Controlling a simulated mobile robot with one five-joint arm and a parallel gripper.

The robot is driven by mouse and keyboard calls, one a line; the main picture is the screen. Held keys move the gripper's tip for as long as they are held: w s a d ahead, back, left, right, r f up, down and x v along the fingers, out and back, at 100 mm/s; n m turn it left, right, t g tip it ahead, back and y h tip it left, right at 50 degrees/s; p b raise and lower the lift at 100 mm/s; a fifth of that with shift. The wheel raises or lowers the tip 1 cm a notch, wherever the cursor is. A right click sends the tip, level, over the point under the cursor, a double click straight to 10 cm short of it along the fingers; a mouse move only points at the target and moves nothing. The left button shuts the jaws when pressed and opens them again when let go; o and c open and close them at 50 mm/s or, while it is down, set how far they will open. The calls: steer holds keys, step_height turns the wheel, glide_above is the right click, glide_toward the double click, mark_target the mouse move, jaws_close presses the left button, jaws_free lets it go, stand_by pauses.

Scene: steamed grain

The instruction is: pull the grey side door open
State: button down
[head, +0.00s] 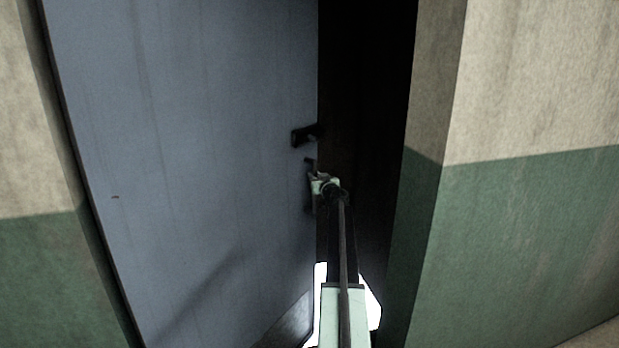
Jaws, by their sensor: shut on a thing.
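The grey side door (190,150) fills the left and middle of the head view. It stands ajar, with a dark gap (365,90) between its right edge and the right-hand wall. A small black fitting (301,136) sits near that edge. My gripper (314,178) is just below the fitting, at the door's right edge, shut on the dark door handle (311,200). Most of the handle is hidden by my gripper, and the fingertips are small and hard to make out.
A wall corner, beige above and green below (520,220), stands right of the gap. A similar wall (35,260) is at the left, beside the door's left edge. The space behind the door is too dark to see into. A bit of floor shows at bottom right.

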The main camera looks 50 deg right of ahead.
steer(key=shift+d, duration=0.15)
steer(key=c, duration=1.3)
jaws_free()
steer(key=shift+c, duration=0.2)
steer(key=shift+o, duration=0.2)
steer(key=shift+w, duration=0.1)
steer(key=v, duration=0.7)
steer(key=shift+s+a, duration=0.3)
steer(key=shift+s+f, duration=0.1)
